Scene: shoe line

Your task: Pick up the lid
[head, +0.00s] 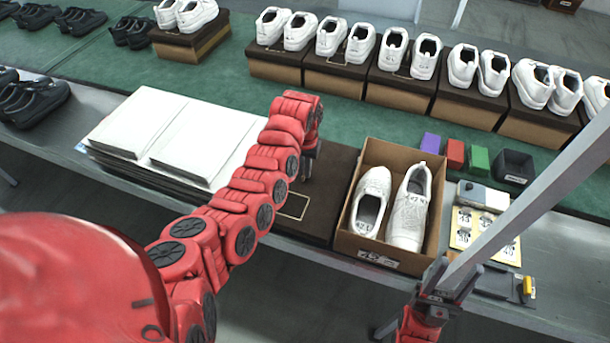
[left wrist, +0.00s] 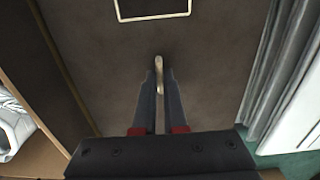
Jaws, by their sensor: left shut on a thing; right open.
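The lid (head: 322,200) is a flat dark brown panel with a pale rectangular outline, left of the open shoe box (head: 349,240). The box holds a pair of white shoes (head: 408,215). My left gripper (head: 308,172) points down at the lid's far part in the head view. In the left wrist view its fingers (left wrist: 165,78) are close together on a thin pale strip at the brown lid (left wrist: 100,60). The arm hides part of the lid in the head view. My right gripper (head: 453,275) is open and empty in front of the box's near right corner.
Stacked white paper sheets (head: 180,125) lie left of the lid. White shoes on brown boxes (head: 405,95) line the green belt behind.

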